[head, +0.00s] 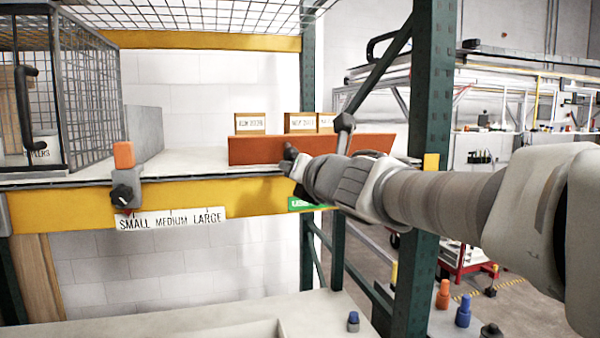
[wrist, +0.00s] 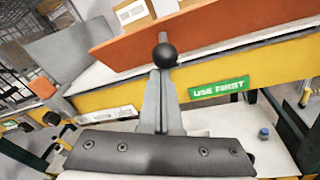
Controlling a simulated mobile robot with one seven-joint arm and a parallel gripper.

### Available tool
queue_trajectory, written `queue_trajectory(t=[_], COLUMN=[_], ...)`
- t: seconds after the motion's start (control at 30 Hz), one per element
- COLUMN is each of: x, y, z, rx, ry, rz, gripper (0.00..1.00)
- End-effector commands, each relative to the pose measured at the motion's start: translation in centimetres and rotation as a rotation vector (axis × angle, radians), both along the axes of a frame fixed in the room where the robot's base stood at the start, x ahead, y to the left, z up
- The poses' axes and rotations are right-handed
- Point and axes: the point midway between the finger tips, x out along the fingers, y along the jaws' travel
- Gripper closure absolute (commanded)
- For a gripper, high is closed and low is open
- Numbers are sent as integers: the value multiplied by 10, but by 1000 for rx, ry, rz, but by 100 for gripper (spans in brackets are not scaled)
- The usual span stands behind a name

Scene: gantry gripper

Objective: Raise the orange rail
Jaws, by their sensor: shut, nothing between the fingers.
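The orange rail (head: 262,150) is a long flat board standing along the front edge of the shelf. In the wrist view the orange rail (wrist: 205,25) crosses the top of the picture, tilted by the camera angle. A black ball knob (wrist: 165,54) shows in front of its lower part, just beyond my fingertips. My gripper (head: 297,165) reaches in from the right, in front of the rail's middle. In the wrist view my gripper (wrist: 160,76) is shut and empty, its tips close to the knob. I cannot tell whether they touch it. My arm hides part of the rail.
Cardboard boxes (head: 300,122) stand behind the rail. A wire cage (head: 90,90) is on the shelf at left. A yellow beam (head: 255,197) carries a green "USE FIRST" label (wrist: 219,88) and a size label with a dial (head: 122,195). A green post (head: 425,150) stands beside my arm.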

Motion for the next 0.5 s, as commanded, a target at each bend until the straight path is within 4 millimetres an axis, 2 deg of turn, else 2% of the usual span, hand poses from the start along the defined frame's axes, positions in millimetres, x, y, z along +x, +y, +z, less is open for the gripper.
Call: queue_trajectory(t=[0.2,0.5], x=[3,11], y=[0,3], z=[21,41], rx=[0,0], ry=[0,-1], rz=[-1,0], gripper=[100,100])
